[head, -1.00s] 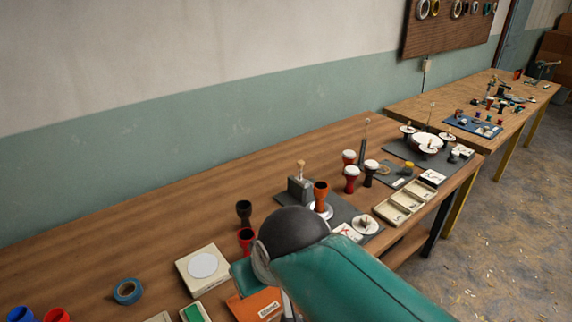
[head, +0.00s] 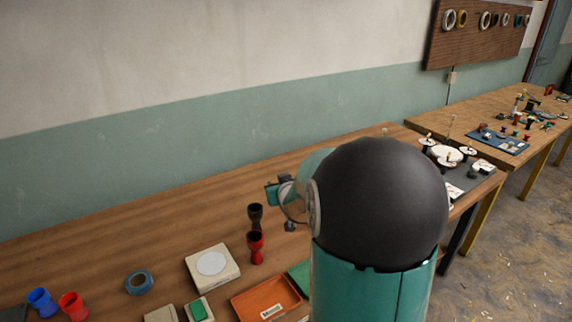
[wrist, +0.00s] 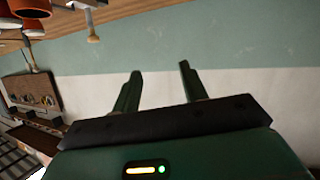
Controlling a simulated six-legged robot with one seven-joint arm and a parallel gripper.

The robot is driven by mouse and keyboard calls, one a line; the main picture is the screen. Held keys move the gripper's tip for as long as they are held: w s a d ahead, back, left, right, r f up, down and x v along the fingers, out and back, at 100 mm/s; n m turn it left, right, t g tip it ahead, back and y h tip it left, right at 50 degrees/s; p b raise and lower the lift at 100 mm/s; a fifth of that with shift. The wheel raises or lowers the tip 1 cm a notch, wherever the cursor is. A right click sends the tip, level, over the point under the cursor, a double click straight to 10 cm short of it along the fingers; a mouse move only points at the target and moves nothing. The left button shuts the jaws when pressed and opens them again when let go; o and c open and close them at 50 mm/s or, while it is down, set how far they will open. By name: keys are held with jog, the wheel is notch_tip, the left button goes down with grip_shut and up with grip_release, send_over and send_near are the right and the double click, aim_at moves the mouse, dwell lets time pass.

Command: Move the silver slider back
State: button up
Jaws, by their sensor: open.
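No silver slider can be made out for certain in either view. My gripper (wrist: 160,68) is open and empty in the wrist view, its two dark green fingers pointing at the wall. In the head view my arm stands large in front of the middle of the bench and hides the grey station there. In the wrist view, which is tilted far over, a small post with a pale wooden tip (wrist: 93,38) hangs at the top, to the left of the fingers and apart from them.
A dark goblet drum shell (head: 255,216) and a red one (head: 256,247) stand on the bench (head: 180,225), left of my arm. A beige box with a round pad (head: 212,266), an orange tray (head: 268,298) and blue tape (head: 139,282) lie nearby. The bench's rear left is clear.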

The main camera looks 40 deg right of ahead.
jog(key=s+d+f+m+t+h, duration=0.15)
jog(key=d+f, duration=0.25)
jog(key=d, duration=0.4)
jog(key=s+d+f+m+t+h, duration=0.1)
jog(key=s+d+f+t+h, duration=0.1)
jog(key=d+f, duration=0.35)
jog(key=shift+y, duration=0.25)
jog(key=x, duration=0.9)
jog(key=d+r+x, duration=0.1)
jog(key=x, duration=0.4)
jog(key=shift+d, duration=0.2)
jog(key=shift+c, duration=0.2)
